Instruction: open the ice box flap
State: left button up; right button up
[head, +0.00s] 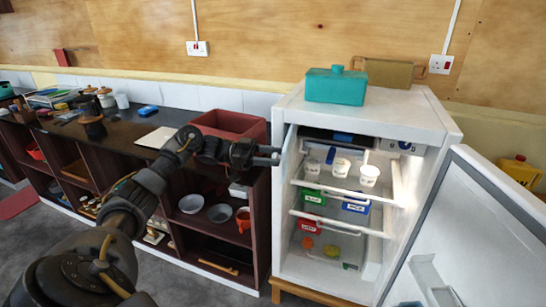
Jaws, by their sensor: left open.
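The white fridge (283,235) stands with its main door (470,240) swung wide open to the right. The ice box (360,139) is the top compartment, and a dark blue thing shows inside it. A pale narrow panel (289,150) at the compartment's left side looks like the ice box flap, seen nearly edge-on and swung out to the left. My left gripper (276,155) is open and empty, with its fingertips beside this panel's outer side. I cannot tell whether they touch it. My right gripper is not in view.
White tubs (368,175) and coloured boxes (355,205) stand on the fridge shelves. A teal container (336,86) and a brown one (388,73) sit on top. A dark counter (135,125) with a red crate (230,124) lies to the left.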

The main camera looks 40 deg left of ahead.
pick_arm(q)
jog(key=shift+a, duration=0.1)
jog(key=b+v, duration=0.5)
jog(key=v, duration=0.5)
jog(key=shift+s+a, duration=0.15)
jog(key=shift+a, duration=0.15)
jog(key=shift+f, duration=0.15)
